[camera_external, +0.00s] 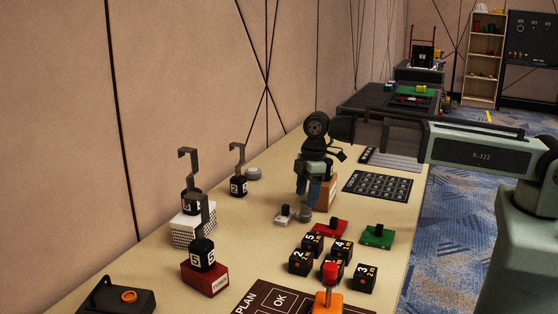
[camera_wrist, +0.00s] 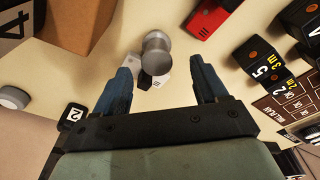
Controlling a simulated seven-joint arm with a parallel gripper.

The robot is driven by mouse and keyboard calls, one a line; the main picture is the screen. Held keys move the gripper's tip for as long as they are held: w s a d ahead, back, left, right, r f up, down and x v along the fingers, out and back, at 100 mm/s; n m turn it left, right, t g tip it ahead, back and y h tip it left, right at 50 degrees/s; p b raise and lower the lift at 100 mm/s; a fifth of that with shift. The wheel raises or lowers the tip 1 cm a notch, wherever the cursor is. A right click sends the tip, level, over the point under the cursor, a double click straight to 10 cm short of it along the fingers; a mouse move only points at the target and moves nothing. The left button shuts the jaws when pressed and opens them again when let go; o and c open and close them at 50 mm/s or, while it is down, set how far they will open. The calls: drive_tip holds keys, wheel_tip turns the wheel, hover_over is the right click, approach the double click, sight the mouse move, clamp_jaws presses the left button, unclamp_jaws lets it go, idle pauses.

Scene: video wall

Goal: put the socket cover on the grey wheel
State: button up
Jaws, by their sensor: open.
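My gripper (camera_external: 308,196) points down over the table with its blue fingers apart and nothing held between them. In the wrist view, the open fingers (camera_wrist: 164,76) frame a grey, spool-shaped knob (camera_wrist: 156,52) and a small white block (camera_wrist: 146,79) with a dark top. In the external view, the grey knob (camera_external: 306,215) is just below the fingertips and the white block (camera_external: 284,219) is left of it. A flat pale-grey disc (camera_external: 254,173), likely the grey wheel, lies near the wall; it also shows at the wrist view's left edge (camera_wrist: 13,97). I cannot tell which piece is the socket cover.
A cardboard box (camera_external: 327,193) stands close behind my gripper. Red (camera_external: 330,228) and green (camera_external: 377,237) switch blocks and several black numbered cubes (camera_external: 302,262) lie to the right. Hooked black blocks (camera_external: 238,186) stand left, near the wall. Bare table lies between disc and knob.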

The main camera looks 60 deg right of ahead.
sight(305, 207)
drive_tip(key=shift+w+f, duration=0.2)
drive_tip(key=shift+f, duration=2.45)
drive_tip(key=c, duration=1.2)
